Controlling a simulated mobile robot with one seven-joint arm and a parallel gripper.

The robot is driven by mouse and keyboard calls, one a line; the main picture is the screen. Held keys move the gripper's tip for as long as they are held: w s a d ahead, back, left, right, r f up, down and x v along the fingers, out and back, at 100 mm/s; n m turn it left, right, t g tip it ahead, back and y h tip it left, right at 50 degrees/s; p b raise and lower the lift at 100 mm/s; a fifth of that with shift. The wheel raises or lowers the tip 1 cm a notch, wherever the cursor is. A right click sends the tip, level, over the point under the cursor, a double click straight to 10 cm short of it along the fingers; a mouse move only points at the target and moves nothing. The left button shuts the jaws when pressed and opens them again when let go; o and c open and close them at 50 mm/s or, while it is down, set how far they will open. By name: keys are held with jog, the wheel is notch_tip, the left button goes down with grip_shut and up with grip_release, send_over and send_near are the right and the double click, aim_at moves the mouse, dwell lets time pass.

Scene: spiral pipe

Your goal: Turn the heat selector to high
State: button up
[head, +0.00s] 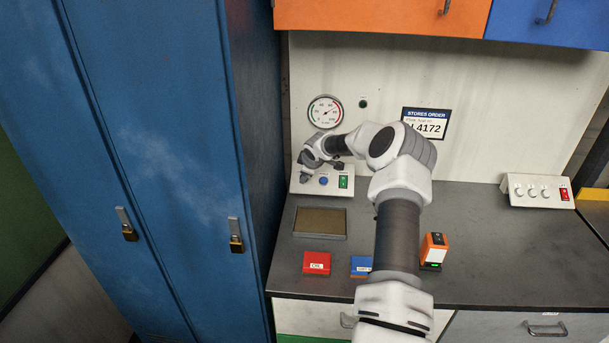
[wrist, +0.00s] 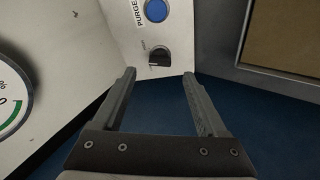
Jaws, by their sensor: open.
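A black rotary knob (wrist: 159,57) on the white control panel (head: 333,192) is likely the heat selector. It sits below a blue button (wrist: 157,11) labelled PURGE. The small print around the knob is too blurred to read. My gripper (wrist: 160,73) is open and empty. In the wrist view its fingertips point toward the knob, one to each side, and appear short of it. In the head view my gripper (head: 305,172) is at the panel's left end and hides the knob. The blue button (head: 323,181) and a green switch (head: 343,182) show to its right.
A round gauge (head: 325,111) is on the wall above. A blue locker (head: 160,150) stands close on the left. A tray (head: 320,222), a red box (head: 317,262) and an orange device (head: 434,250) are on the bench.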

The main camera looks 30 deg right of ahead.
jog(key=shift+x, duration=2.75)
jog(key=shift+c, duration=0.2)
grip_shut()
